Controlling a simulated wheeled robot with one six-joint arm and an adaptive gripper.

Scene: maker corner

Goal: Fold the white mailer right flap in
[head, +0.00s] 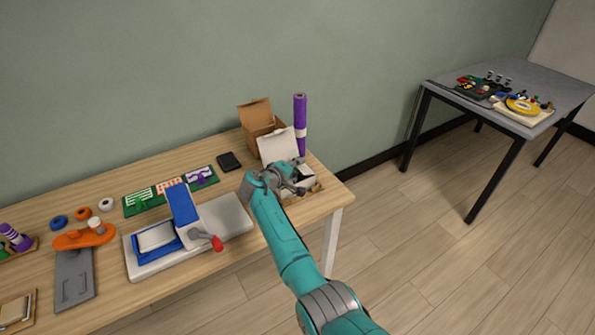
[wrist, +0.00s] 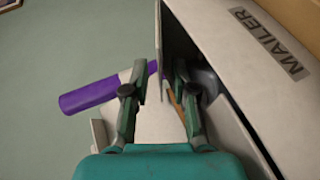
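The white mailer (head: 277,146) stands at the right end of the wooden table with its lid raised; my gripper hides much of its body. In the wrist view a large white panel of it (wrist: 215,45) with a MAILER label fills the right side, beside a dark opening. A thin white flap (wrist: 159,45) stands edge-on next to that opening. My gripper (head: 299,182) is at the mailer. In the wrist view its two fingers (wrist: 158,88) are apart, with the flap's end between them, nearer the right finger. I cannot tell whether they touch it.
A brown open carton (head: 262,121) stands behind the mailer, and a purple roll (head: 300,120) stands upright beside it. A blue and white press (head: 185,220) and a black box (head: 229,161) are to the left. The floor (head: 400,240) on the right is clear.

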